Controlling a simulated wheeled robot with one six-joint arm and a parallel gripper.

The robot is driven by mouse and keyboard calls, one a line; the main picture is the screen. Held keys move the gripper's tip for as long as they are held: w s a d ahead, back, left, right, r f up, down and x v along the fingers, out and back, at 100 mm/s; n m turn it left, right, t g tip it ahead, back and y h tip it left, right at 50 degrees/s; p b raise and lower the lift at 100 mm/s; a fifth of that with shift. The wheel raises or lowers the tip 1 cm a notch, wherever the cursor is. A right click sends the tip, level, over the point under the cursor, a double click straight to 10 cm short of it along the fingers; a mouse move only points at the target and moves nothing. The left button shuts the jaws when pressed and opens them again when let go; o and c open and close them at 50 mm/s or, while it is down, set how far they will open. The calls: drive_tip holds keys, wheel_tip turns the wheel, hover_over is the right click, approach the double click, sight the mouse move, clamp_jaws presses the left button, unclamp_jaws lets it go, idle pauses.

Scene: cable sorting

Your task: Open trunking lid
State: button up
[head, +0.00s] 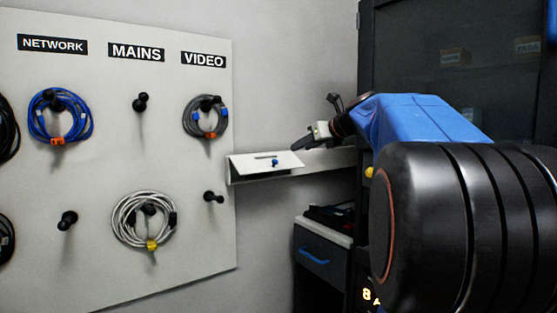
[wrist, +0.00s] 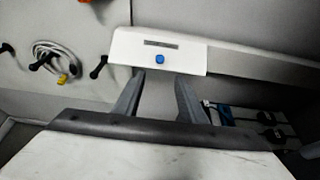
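The white trunking lid (head: 250,160) is a short panel with a dark slot and a blue knob (head: 275,162), at the left end of the wall trunking (head: 325,161). A shadowed gap shows under the lid's front edge; I cannot tell how far the lid is raised. The lid also shows in the wrist view (wrist: 190,58), with its blue knob (wrist: 159,59) just beyond and between my fingertips. My gripper (wrist: 161,77) is open and empty, apart from the knob. In the head view my gripper (head: 301,145) is above and right of the knob.
A pegboard (head: 100,100) with coiled cables on black pegs stands left of the trunking. A dark cabinet (head: 415,50) stands at the right. A drawer unit (head: 318,252) with dark items on top is below the trunking. The space in front of the lid is clear.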

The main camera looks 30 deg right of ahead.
sight(275, 160)
drive_tip(key=x, duration=1.6)
drive_tip(key=shift+w+f, duration=0.2)
drive_tip(key=shift+w, duration=0.15)
clamp_jaws()
